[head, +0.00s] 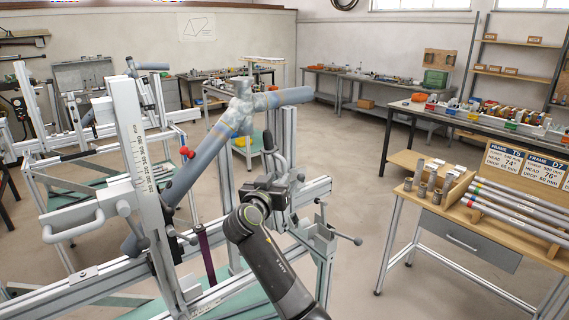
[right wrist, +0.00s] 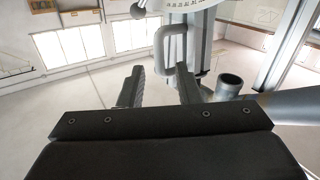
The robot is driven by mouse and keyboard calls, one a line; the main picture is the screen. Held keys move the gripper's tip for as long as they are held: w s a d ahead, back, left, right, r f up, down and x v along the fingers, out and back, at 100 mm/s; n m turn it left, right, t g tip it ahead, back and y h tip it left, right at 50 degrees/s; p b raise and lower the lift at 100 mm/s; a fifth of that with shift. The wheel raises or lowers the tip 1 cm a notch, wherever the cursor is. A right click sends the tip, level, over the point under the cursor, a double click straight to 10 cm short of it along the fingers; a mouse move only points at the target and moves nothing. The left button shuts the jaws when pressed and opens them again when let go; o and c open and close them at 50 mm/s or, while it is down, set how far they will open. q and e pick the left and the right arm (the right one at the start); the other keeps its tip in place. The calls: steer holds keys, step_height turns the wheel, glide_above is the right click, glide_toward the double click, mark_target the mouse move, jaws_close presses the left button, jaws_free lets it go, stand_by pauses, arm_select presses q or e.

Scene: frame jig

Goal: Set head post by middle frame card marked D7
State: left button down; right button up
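The frame card marked D7 (head: 542,170) stands upright on the right-hand bench and reads head 76°, drop 40 mm. The head post (head: 282,130) is an upright metal post at the jig's right end, with a grey loop handle (head: 278,152). My right gripper (head: 268,183) is at this handle, partly covering the post's lower part. In the right wrist view its fingers (right wrist: 160,85) are open, with the loop handle (right wrist: 170,45) just beyond the tips and a white angle scale (right wrist: 190,4) above. I cannot make out the scale reading. My left gripper is not in view.
A grey tube assembly (head: 200,162) lies across the jig, close to my right gripper. A tall ruled post (head: 135,150) stands at left. A lever clamp (head: 325,235) projects at right. The T5 card (head: 502,160) stands beside D7. Floor between jig and bench is clear.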

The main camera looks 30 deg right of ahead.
mark_target(284, 170)
steer(key=p+x, duration=0.1)
steer(key=x, duration=0.5)
steer(key=shift+w+d+p, duration=0.2)
steer(key=shift+d+p, duration=0.15)
steer(key=shift+p, duration=0.05)
jaws_close()
